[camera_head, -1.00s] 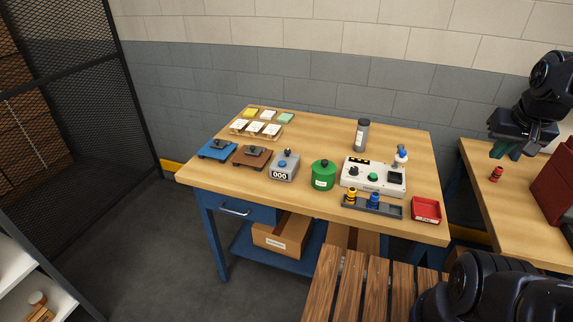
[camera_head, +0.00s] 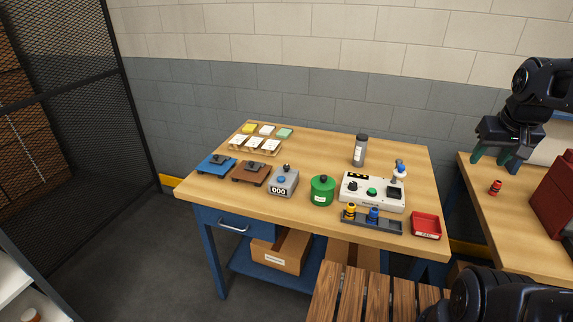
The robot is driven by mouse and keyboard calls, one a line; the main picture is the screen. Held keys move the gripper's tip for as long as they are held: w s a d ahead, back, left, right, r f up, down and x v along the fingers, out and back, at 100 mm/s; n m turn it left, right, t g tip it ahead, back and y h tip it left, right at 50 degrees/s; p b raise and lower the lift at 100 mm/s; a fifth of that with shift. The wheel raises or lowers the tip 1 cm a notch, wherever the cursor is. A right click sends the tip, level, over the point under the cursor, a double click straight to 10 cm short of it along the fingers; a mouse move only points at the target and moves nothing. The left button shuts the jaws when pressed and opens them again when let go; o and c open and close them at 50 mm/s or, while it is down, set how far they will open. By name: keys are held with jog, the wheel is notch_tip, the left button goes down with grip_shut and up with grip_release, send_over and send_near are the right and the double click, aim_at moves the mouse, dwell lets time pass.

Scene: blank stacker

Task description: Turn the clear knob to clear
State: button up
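The white control box (camera_head: 372,205) stands at the right of the wooden table. It has a small black knob (camera_head: 353,186) at its left and a green button (camera_head: 372,191) in the middle. A grey counter box (camera_head: 283,186) reading 000 stands further left, with a blue button and a black-topped part. Labels are too small to read, so I cannot tell which part is the clear knob. My gripper (camera_head: 494,160) hangs at the far right, its green fingers apart and empty, above the side table and well away from both boxes.
A small red-and-black piece (camera_head: 495,188) stands below my gripper, beside a red case (camera_head: 553,195).

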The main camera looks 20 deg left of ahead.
jog(key=w+a+r+n+g, duration=0.1)
jog(key=w+a+n, duration=0.6)
jog(key=w+a, duration=0.4)
jog(key=n+g, duration=0.3)
jog(key=n, duration=1.6)
send_over(286, 166)
notch_tip(286, 166, down, 16)
notch_tip(286, 166, down, 10)
jog(key=shift+w+f, duration=0.1)
jog(key=shift+f, duration=0.1)
jog(key=c, duration=1)
